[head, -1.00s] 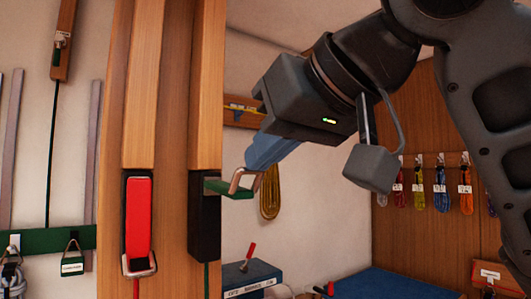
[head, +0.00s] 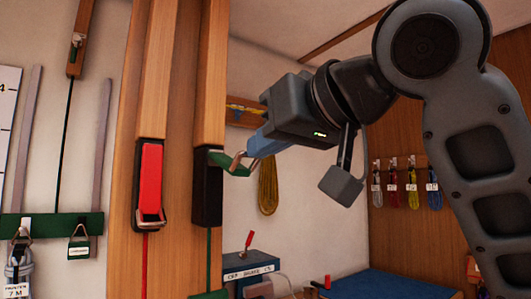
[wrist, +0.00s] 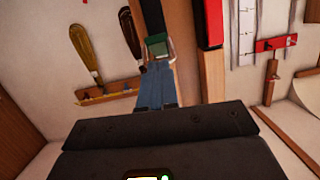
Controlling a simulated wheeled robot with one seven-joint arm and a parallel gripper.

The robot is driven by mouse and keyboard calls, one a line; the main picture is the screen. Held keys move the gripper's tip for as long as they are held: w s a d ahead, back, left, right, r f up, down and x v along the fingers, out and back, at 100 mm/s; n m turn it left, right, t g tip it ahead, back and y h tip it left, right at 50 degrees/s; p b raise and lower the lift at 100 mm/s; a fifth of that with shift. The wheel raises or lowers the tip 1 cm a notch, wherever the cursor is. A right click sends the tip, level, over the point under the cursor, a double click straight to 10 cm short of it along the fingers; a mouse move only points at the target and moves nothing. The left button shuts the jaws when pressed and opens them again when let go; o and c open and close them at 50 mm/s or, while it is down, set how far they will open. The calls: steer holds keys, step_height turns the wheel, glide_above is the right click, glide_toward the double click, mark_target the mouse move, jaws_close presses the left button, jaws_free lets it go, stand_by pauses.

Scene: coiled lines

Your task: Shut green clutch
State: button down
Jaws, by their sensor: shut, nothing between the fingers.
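The green clutch has a black body (head: 207,192) on the right-hand wooden post. Its green lever (head: 230,163) sticks out to the right from the top of the body, sloping slightly down, with a metal loop at its outer end. My gripper (head: 250,149) is shut and empty, its blue fingers at the lever's outer end by the loop; whether they touch cannot be told. In the wrist view, the blue fingers (wrist: 157,66) point at the green lever (wrist: 157,46), which hides part of the black body.
A red clutch (head: 150,180) with its lever lying flat sits left of the green one. A green line (head: 209,262) hangs below the green clutch. A yellow coil (head: 268,188) hangs behind my gripper. Open space lies right of the post, above a blue surface (head: 380,284).

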steer(key=w+a+f+t+y+b, duration=0.2)
steer(key=w+f+t+y+b, duration=0.1)
steer(key=f+b, duration=0.4)
steer(key=w+a+f+n+t+y+b, duration=0.1)
steer(key=w+a+f+t+y+b, duration=0.2)
steer(key=b, duration=0.9)
steer(key=shift+w+f+t+y, duration=0.8)
steer(key=shift+f+t+y, duration=0.1)
steer(key=shift+f+t, duration=0.95)
steer(key=shift+a, duration=0.15)
